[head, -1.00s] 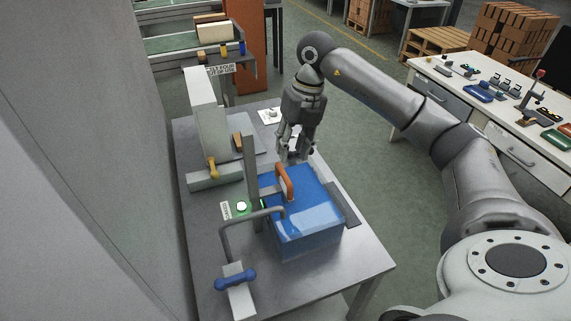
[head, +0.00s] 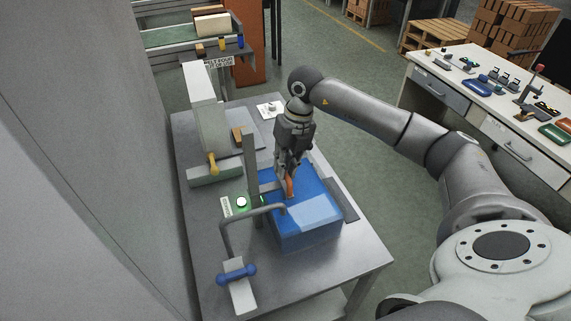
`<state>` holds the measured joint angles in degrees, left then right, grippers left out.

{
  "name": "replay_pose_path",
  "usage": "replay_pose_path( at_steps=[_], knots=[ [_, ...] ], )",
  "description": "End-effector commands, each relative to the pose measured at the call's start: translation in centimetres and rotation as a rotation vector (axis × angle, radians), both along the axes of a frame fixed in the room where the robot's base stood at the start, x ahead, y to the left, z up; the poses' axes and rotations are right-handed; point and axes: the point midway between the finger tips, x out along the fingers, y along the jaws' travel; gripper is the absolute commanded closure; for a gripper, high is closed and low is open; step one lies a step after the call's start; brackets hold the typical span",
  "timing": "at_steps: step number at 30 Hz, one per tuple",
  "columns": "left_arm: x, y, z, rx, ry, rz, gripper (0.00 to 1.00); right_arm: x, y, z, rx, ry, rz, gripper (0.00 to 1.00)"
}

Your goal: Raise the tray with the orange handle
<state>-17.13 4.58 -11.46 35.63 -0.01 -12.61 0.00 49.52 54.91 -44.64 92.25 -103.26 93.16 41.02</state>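The orange handle (head: 290,187) stands on the left part of a blue box-like tray (head: 320,190). The tray rests on a grey metal table. My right gripper (head: 286,182) points down at the handle, with its fingers around or right beside the handle's upper part. The fingers hide much of the handle, so I cannot tell whether they grip it. My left gripper is not in view.
A wall runs along the left.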

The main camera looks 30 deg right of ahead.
Motion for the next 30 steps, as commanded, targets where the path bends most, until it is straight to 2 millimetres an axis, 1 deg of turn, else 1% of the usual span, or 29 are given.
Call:
replay_pose_path(
  at_steps=[3,9,11,14,18,21,24,27,30],
  knots=[
    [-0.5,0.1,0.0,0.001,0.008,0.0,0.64,0.0,0.0,0.0,0.0,0.001,0.0,1.0],
    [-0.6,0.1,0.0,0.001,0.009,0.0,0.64,0.0,0.0,0.1,-0.001,0.001,0.0,1.0],
    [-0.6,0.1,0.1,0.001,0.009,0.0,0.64,0.0,0.0,0.4,0.0,0.0,0.0,1.0],
    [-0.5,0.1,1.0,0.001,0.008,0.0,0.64,0.1,-0.1,2.1,-0.001,-0.003,-0.001,1.0],
    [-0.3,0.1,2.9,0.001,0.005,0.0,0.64,0.1,-0.1,6.2,0.0,-0.006,0.0,1.0],
    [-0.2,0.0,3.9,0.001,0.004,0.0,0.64,0.1,-0.1,8.8,0.0,-0.006,-0.001,1.0],
    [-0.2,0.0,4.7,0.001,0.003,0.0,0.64,0.1,-0.1,10.6,-0.001,-0.007,-0.002,1.0],
    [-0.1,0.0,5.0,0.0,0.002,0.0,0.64,0.1,-0.1,11.5,-0.001,-0.005,-0.003,1.0],
    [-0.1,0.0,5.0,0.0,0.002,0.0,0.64,0.1,-0.1,11.8,0.0,-0.006,-0.003,1.0]
  ],
)
